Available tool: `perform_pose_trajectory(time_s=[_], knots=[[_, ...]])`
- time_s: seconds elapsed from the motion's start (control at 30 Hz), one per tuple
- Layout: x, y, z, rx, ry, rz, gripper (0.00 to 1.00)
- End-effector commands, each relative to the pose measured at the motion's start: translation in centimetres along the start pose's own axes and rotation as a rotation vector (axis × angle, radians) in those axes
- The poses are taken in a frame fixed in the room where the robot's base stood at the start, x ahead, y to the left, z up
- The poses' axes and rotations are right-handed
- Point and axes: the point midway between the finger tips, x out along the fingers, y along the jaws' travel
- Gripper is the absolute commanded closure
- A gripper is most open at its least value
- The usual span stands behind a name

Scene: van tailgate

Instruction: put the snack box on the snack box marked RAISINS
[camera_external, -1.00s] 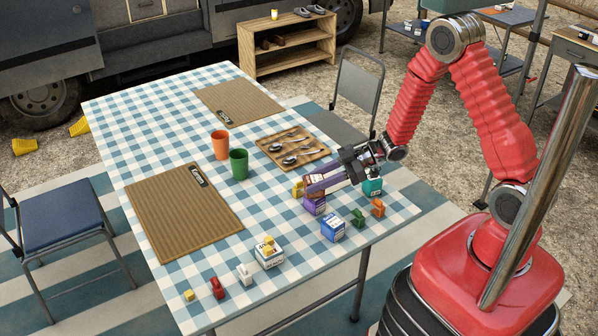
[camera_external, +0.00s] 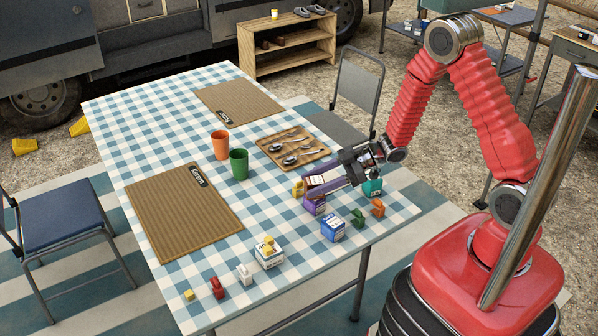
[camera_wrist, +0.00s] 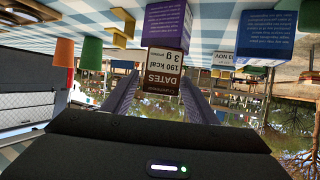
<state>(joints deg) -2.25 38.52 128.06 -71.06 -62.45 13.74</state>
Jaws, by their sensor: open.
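A brown and white snack box marked DATES (camera_wrist: 165,72) shows upside down in the wrist view, between my gripper's fingers (camera_wrist: 160,92). It lies directly against a purple snack box (camera_wrist: 167,25), whose lettering is too small to read. In the external view the dates box (camera_external: 318,179) appears to sit on top of the purple box (camera_external: 314,206), partly hidden by a finger. My gripper (camera_external: 322,186) is open around the dates box, with a finger on either side. I cannot read RAISINS on any box.
A blue box (camera_external: 332,228) stands in front, a teal box (camera_external: 373,188) to the right and a yellow block (camera_external: 297,189) close left. Small green (camera_external: 358,218) and orange (camera_external: 378,208) pieces lie nearby. A cutlery tray (camera_external: 292,148) and cups (camera_external: 239,163) are behind.

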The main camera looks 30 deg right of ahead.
Motion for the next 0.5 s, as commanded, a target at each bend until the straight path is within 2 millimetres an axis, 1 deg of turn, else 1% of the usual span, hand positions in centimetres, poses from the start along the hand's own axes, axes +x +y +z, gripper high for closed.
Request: perform_pose_trajectory(time_s=[0.1, 0.23, 0.5], knots=[[-0.2, 0.0, -0.2, 0.0, 0.0, 0.0, 0.47], [-1.4, 0.1, -0.2, 0.001, 0.0, 0.002, 0.47], [-5.3, 0.1, -0.2, 0.001, 0.0, 0.004, 0.47]])
